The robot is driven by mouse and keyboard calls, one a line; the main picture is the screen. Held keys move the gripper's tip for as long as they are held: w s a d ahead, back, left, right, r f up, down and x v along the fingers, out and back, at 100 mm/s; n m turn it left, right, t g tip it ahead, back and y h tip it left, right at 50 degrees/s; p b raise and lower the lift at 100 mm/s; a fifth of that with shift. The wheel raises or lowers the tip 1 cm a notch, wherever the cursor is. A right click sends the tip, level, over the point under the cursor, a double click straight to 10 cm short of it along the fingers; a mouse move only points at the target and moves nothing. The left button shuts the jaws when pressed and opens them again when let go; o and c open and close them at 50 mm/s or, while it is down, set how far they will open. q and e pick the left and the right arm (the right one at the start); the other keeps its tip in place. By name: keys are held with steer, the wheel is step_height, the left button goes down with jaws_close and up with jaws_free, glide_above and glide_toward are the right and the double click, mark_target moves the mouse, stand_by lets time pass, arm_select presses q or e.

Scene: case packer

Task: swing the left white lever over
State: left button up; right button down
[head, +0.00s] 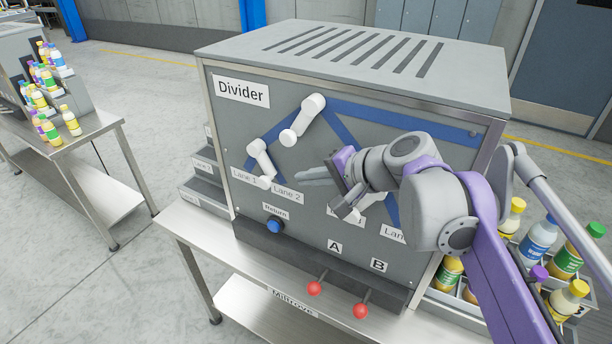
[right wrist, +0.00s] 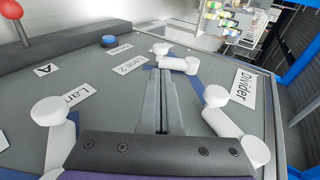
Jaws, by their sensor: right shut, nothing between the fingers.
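The left white lever (head: 261,158) is on the front of the grey Divider panel, above the Lane 1 and Lane 2 labels. It slants from upper left to lower right in the head view. It also shows past my fingertips in the right wrist view (right wrist: 176,63). My right gripper (head: 308,176) is shut and empty, its fingers pointing left toward this lever. The fingertips are close to the lever; whether they touch cannot be told. A higher white lever (head: 303,118) slants to lower left. A third lever (right wrist: 54,130) is mostly hidden behind my gripper in the head view.
A blue Return button (head: 275,226) and two red-knobbed sticks (head: 314,288) (head: 360,311) stick out along the panel's lower edge. Bottles (head: 538,240) stand at the right. A side table with bottles (head: 97,127) is at the left.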

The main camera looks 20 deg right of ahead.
mark_target(268, 186)
steer(key=x, duration=1)
steer(key=shift+w+a, duration=0.1)
steer(key=shift+w, duration=0.2)
steer(key=shift+f, duration=0.15)
steer(key=shift+w+a+f+t+y, duration=0.15)
steer(key=shift+f+t+y, duration=0.25)
steer(key=shift+t, duration=0.3)
steer(key=shift+w+a+f+t+y+b, duration=0.2)
steer(key=shift+w+f+t+y+b, duration=0.15)
steer(key=shift+f+t, duration=0.2)
steer(key=a+p+x, duration=0.1)
steer(key=x, duration=0.5)
steer(key=shift+f, duration=0.3)
steer(key=shift+a, duration=0.1)
steer(key=shift+s+f, duration=0.1)
steer(key=shift+f, duration=0.05)
